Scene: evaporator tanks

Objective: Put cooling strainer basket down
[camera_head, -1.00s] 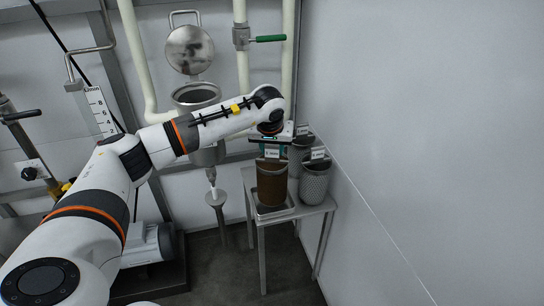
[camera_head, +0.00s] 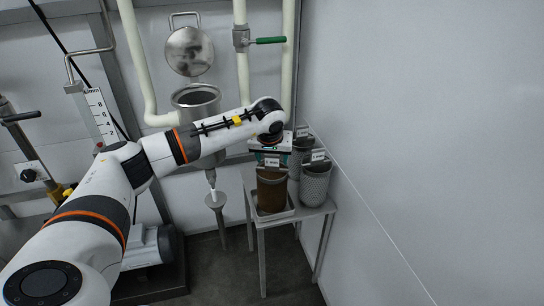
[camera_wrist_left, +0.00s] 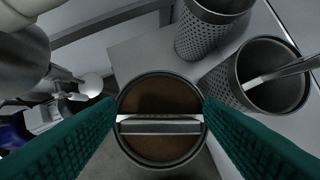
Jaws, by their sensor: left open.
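The basket's brown inside (camera_wrist_left: 160,96) shows below the bar. My right gripper is not in view.
Two grey perforated baskets (camera_head: 315,185) (camera_head: 300,148) with tags stand to the right and behind on the same table, close to the wall. An open strainer housing (camera_head: 196,97) with a raised lid (camera_head: 190,51) is at the left.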

